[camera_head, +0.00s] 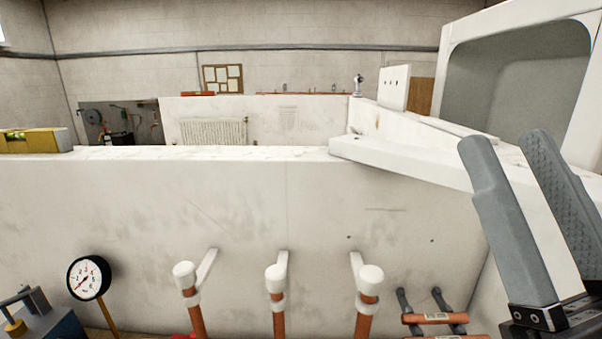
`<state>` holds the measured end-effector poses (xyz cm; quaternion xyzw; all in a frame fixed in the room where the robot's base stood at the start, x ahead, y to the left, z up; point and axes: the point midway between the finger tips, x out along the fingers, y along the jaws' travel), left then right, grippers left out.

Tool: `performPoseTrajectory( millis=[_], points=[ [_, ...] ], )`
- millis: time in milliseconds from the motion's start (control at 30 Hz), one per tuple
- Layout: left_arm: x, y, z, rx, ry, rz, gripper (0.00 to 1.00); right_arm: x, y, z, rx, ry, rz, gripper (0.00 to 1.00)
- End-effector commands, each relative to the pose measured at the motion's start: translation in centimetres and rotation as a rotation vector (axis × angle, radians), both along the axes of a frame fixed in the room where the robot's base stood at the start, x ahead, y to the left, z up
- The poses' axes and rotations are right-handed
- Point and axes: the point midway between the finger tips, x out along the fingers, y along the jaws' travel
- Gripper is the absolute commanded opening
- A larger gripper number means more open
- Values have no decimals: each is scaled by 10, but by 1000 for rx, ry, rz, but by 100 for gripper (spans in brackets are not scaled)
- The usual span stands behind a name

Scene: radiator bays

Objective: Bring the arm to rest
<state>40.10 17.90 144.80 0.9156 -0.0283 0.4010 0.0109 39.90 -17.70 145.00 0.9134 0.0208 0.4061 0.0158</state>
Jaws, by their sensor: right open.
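My right gripper (508,172) is at the right side of the head view, pointing up. Its two grey fingers are apart with nothing between them. It is in front of the white partition wall and below the large white box-shaped basin. My left gripper is not in view.
A white wall (140,200) spans the front. Copper pipes with white caps (277,279) stand before it, beside a pressure gauge (88,277). A yellow level (35,140) rests on the wall top. A white basin (448,60) stands at right.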

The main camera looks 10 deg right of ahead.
Motion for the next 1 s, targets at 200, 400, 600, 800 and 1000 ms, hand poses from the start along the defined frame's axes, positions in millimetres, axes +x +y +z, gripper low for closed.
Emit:
performPoseTrajectory(
  millis=[200,400,600,800,1000],
  points=[
    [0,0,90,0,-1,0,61,2,-1,88,44,13,40,55],
    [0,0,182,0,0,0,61,2,-2,180,43,13,37,55],
    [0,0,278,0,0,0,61,2,-2,276,43,13,36,55],
    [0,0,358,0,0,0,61,2,-2,356,43,13,36,55],
    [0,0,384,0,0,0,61,2,-2,381,42,13,35,55]
  ],
)
